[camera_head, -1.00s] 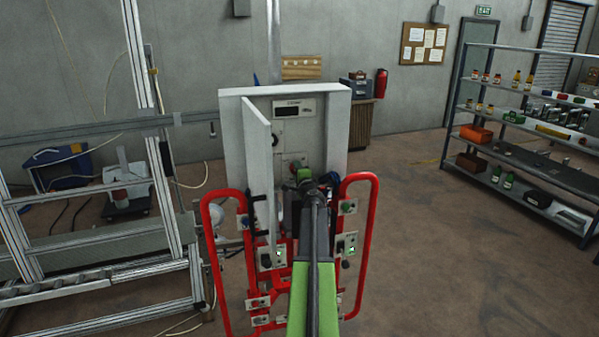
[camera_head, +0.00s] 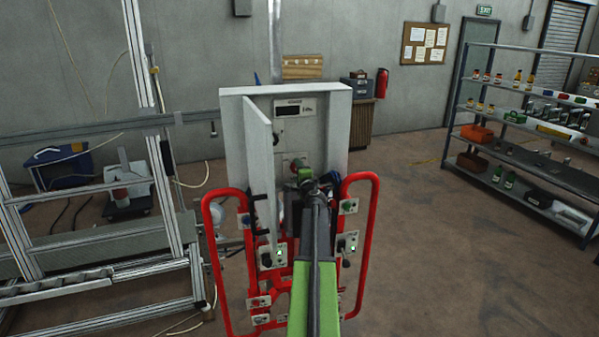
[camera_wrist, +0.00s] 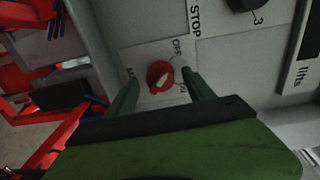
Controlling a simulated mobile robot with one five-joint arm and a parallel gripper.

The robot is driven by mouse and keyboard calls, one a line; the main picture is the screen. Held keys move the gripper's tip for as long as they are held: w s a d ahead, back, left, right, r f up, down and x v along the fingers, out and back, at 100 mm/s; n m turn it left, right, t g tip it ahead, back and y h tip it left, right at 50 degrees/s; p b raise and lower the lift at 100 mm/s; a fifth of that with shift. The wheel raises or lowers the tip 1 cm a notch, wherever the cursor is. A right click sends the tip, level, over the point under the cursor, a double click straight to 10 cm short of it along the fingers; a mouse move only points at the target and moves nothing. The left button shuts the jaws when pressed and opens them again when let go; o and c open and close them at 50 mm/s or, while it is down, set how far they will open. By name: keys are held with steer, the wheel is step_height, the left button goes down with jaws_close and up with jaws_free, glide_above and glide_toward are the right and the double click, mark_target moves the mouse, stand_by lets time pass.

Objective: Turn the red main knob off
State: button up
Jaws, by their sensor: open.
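The red main knob (camera_wrist: 160,76) sits on a light plate inside the cabinet, with "OFF" printed beside it in the wrist view. My gripper (camera_wrist: 153,82) is open, with its two green fingers apart on either side below the knob. The fingertips are close to the knob; I cannot tell whether they touch it. In the head view the knob (camera_head: 297,164) is mostly hidden behind my arm, inside the grey cabinet (camera_head: 337,130). The cabinet door (camera_head: 258,170) stands open on the left.
A black knob (camera_wrist: 243,3) and "STOP" lettering are near the red knob. Red tubular rails (camera_head: 364,230) with small switch boxes flank the cabinet's lower part. An aluminium frame (camera_head: 190,250) stands left, and a shelf rack (camera_head: 520,150) stands right with clear floor between.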

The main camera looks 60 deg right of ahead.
steer(key=f+v, duration=0.1)
steer(key=v, duration=1.6)
steer(key=shift+r+p, duration=0.35)
steer(key=shift+r, duration=0.05)
steer(key=shift+w, duration=0.1)
